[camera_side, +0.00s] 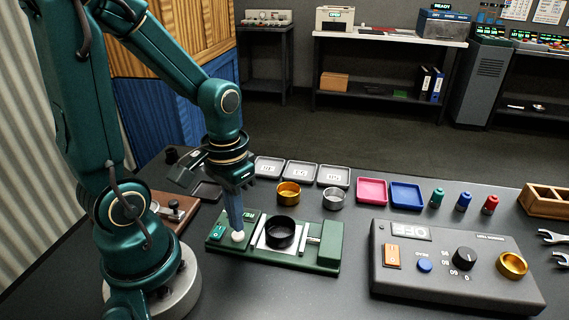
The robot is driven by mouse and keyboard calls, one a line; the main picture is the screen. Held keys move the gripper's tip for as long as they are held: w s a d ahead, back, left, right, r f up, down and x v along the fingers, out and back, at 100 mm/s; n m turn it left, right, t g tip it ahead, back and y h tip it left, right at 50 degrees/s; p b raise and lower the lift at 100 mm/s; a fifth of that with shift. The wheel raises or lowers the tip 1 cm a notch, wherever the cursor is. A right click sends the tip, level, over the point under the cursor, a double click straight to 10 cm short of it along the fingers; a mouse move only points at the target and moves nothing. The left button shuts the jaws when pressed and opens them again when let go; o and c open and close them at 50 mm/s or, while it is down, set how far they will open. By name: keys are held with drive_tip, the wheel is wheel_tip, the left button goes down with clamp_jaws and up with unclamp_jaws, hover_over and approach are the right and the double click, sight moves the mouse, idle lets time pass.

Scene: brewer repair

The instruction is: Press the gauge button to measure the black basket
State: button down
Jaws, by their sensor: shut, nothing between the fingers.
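The gauge (318,262) is a green base on the dark table with a silver plate and a sliding jaw at its right. The black basket (281,232) sits upright on the plate. A round white button (238,237) is on the gauge's left part, beside a small green display. My gripper (236,226) is shut and points down at the white button. Its fingertips overlap the button's upper edge in the picture; I cannot tell whether they touch it. The gripper is left of the basket and apart from it.
Brass (289,194) and silver (333,198) baskets stand behind the gauge, with labelled trays (300,172) farther back. A grey control box (455,265) is at right. Pink (371,191) and blue (406,195) trays and several small bottles (464,201) stand behind it.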

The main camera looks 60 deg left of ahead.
drive_tip(key=shift+f, duration=0.8)
idle(1.2)
idle(0.5)
drive_tip(key=shift+r, duration=2.2)
drive_tip(key=shift+r, duration=0.1)
drive_tip(key=shift+r, duration=2.9)
drive_tip(key=d+r+m+t, duration=0.2)
drive_tip(key=d+m+t, duration=0.1)
drive_tip(key=d+t, duration=0.2)
drive_tip(key=shift+d+t, duration=0.3)
drive_tip(key=shift+d, duration=0.05)
